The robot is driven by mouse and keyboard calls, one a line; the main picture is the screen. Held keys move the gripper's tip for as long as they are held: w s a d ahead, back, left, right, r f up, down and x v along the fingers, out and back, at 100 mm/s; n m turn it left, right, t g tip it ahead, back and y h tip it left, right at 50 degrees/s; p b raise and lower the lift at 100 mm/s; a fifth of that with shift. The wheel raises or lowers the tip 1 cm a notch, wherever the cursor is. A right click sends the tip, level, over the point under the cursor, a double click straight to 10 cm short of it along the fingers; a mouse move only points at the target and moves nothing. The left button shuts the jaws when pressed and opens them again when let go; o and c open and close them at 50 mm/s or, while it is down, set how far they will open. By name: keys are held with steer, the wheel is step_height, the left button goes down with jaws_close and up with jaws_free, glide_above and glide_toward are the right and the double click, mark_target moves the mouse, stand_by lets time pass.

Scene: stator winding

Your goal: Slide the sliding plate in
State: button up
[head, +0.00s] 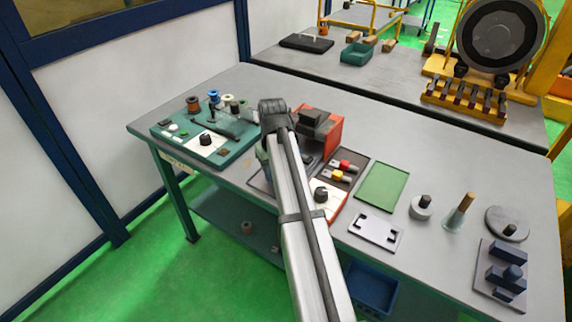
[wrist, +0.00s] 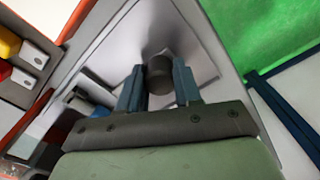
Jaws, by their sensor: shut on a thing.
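In the wrist view my gripper (wrist: 159,82) is shut on a dark round knob (wrist: 160,68). The knob stands on a light grey flat plate (wrist: 196,58), which I take to be the sliding plate. The plate lies on or in a larger grey surface with a raised edge. I cannot tell how far the plate is in. In the head view my arm hides the gripper, the knob and most of this spot. Only part of a dark grey tray (head: 260,181) shows to the left of my arm, beside the orange-red machine (head: 322,128).
Red and yellow pieces (head: 341,170) lie in a dark tray right of my arm. A white panel with a black knob (head: 322,194) is close by. A green mat (head: 382,186) lies further right. A teal board (head: 207,143) with spools stands at the left.

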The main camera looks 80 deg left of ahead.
steer(key=shift+w+a, duration=2.55)
steer(key=shift+a, duration=0.05)
steer(key=o, duration=0.8)
steer(key=shift+c, duration=0.2)
steer(key=shift+r, duration=0.15)
steer(key=shift+r, duration=2.9)
